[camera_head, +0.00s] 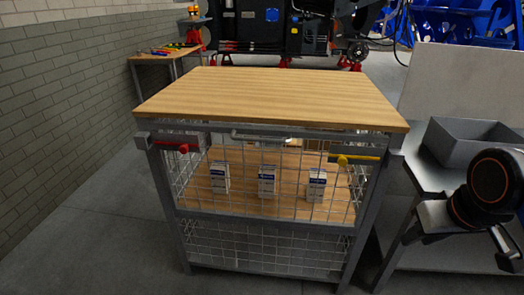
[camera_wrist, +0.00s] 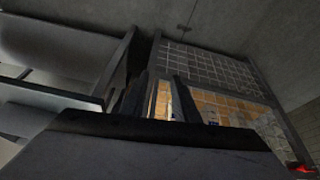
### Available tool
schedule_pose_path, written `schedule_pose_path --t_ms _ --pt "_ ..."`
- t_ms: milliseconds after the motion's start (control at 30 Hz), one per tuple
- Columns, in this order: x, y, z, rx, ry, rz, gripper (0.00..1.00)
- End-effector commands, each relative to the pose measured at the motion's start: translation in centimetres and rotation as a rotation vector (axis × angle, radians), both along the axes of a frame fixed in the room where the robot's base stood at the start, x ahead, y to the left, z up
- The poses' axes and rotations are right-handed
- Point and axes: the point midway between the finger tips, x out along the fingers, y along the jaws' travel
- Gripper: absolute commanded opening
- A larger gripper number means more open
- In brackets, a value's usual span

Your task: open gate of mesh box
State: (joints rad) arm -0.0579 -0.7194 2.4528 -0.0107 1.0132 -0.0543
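The mesh box (camera_head: 265,245) stands in the middle of the head view, a grey frame with wire mesh under a wooden top. Its upper front mesh gate (camera_head: 240,165) looks closed, upright in the frame. A red handle (camera_head: 183,148) is at the gate's upper left and a yellow handle (camera_head: 345,160) at its upper right. In the wrist view the mesh box (camera_wrist: 205,65) appears turned, with the red handle (camera_wrist: 303,169) at lower right. My gripper (camera_wrist: 161,98) shows two dark fingers with a gap between them, apparently empty. It is right of the box, touching neither handle.
Several small white-and-blue cartons (camera_head: 267,182) stand on a wooden shelf inside the box. A grey bench with a grey bin (camera_head: 470,145) stands close at right, near my arm. A brick wall (camera_head: 65,100) is at left. The floor (camera_head: 100,235) left of the box is clear.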

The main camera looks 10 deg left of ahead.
Motion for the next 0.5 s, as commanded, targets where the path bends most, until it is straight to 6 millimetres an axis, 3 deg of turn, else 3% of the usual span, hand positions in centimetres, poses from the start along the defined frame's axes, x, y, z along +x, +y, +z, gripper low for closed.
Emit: schedule_pose_path --t_ms 200,500 --pt "4.5 3.1 6.0 -0.063 0.031 0.211 0.28" --pt "9.8 8.7 13.2 -0.15 0.07 0.497 0.28"
